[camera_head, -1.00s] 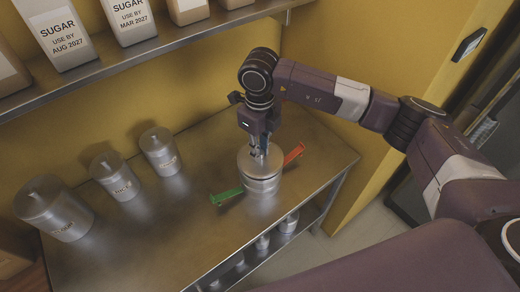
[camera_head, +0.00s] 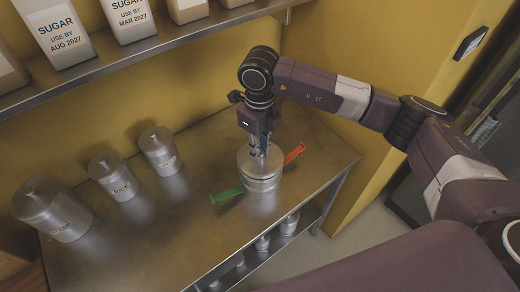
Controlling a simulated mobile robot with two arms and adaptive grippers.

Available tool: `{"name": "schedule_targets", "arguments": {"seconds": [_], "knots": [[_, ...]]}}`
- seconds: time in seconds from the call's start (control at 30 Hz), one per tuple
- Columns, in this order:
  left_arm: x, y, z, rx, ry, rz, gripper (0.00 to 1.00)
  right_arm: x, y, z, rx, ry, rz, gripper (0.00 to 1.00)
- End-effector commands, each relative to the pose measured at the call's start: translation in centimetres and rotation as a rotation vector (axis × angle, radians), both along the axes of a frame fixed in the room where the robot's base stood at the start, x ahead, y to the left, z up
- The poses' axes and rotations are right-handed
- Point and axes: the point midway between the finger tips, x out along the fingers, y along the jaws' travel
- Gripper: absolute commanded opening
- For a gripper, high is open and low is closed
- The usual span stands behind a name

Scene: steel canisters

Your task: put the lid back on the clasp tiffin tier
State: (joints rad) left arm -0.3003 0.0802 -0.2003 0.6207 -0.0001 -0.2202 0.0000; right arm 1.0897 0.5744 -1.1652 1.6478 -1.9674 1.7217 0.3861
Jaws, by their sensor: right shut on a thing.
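The tiffin tier (camera_head: 262,184) is a round steel canister standing upright near the right end of the steel table. Its green clasp (camera_head: 226,195) and its orange clasp (camera_head: 294,153) both stick out sideways, swung open. The steel lid (camera_head: 247,163) is at the top of the tier; whether it is fully seated I cannot tell. My right gripper (camera_head: 258,150) points straight down over the lid and is shut on it; the fingers hide the grip point. My left gripper is out of view.
Three lidded steel canisters (camera_head: 113,176) stand along the table's left part, the middle one labelled rice. A shelf above holds sugar packages (camera_head: 58,32). More canisters (camera_head: 289,222) stand on the lower shelf. The table's front middle is clear.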

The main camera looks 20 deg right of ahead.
Motion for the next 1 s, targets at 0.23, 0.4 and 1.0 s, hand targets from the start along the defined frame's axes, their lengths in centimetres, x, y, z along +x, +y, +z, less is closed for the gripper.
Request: {"name": "schedule_targets", "arguments": {"seconds": [0.23, 0.4, 1.0], "knots": [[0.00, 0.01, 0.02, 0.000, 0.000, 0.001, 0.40, 0.02, -0.02, 0.05, -0.001, -0.001, 0.000, 0.00], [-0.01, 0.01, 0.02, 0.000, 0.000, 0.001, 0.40, 0.02, -0.02, 0.05, -0.001, -0.001, 0.000, 0.26], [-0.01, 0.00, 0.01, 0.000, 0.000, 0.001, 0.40, 0.02, -0.03, 0.02, -0.001, -0.001, 0.000, 0.53]]}}
